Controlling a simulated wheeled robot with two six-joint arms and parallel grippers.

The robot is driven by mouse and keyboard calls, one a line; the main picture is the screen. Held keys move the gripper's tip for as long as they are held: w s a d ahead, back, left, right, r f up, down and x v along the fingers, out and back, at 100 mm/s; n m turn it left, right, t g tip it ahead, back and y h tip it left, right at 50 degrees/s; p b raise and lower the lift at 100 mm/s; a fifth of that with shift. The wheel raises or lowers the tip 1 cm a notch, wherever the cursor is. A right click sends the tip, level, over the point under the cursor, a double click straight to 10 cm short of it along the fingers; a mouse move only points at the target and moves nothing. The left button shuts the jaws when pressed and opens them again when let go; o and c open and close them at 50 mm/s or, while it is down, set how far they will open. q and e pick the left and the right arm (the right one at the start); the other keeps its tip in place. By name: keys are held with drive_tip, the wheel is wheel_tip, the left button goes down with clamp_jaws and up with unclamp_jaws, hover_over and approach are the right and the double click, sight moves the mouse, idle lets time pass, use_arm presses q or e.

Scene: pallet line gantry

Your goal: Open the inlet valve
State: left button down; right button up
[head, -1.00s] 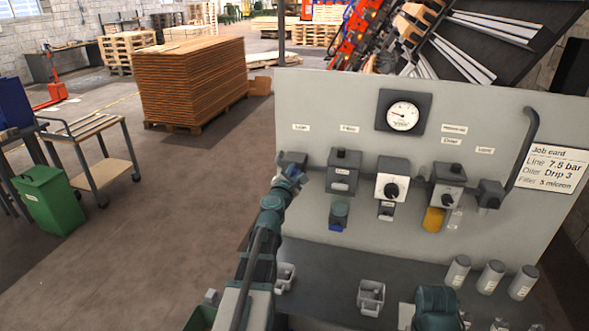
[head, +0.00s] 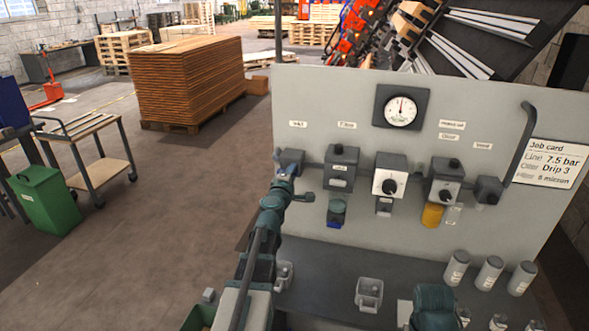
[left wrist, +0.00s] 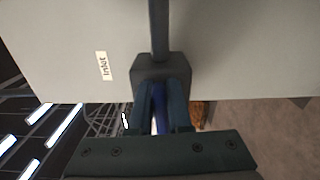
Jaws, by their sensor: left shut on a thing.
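The inlet valve is a dark block (left wrist: 160,68) at the left end of the panel's pipe, beside the label "Inlet" (left wrist: 103,66) in the left wrist view. Its blue handle (left wrist: 160,120) lies between the two fingers. My left gripper (head: 287,168) is shut on this handle, and its fingers reach the valve block in the left wrist view (left wrist: 162,104). The gripper covers much of the valve in the head view. The pressure gauge (head: 401,110) has its needle pointing about straight up.
The grey panel (head: 310,100) carries a filter unit (head: 341,168), a regulator (head: 390,180) and an oiler (head: 445,185) right of the inlet. Grey canisters (head: 490,272) and a small bin (head: 369,292) stand below.

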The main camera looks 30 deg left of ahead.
use_arm(q)
drive_tip(key=shift+s+d+f+m, duration=0.1)
drive_tip(key=shift+m, duration=0.4)
drive_tip(key=c, duration=0.9)
unclamp_jaws()
drive_tip(key=shift+o, duration=0.2)
